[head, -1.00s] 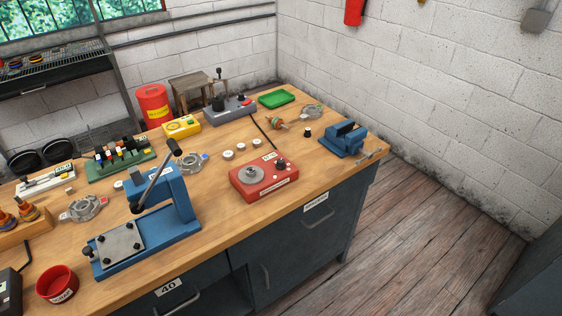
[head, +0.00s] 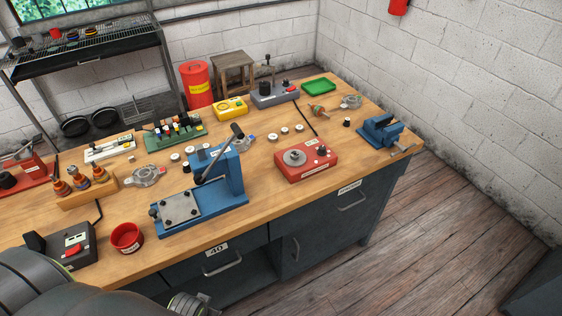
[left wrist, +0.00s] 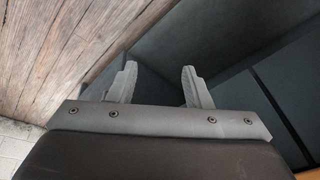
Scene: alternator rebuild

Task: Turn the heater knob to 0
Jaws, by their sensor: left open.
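A red box-shaped unit (head: 308,166) with a round metal plate (head: 294,157) on top, which looks like the heater, stands on the bench near its front edge. A small dark knob (head: 321,150) sits on its top right; its setting is too small to read. My left gripper (left wrist: 159,78) is open and empty in the left wrist view, with dark panels and wooden floor behind it. In the head view my arm shows at the lower left, away from the heater, and its fingers cannot be made out. My right gripper is not in view.
A blue press (head: 220,185) with a raised lever stands left of the heater. A blue vise (head: 381,131) is to its right. A red cup (head: 127,238) and a dark box with a red switch (head: 68,246) are at the front left. Floor before the bench is open.

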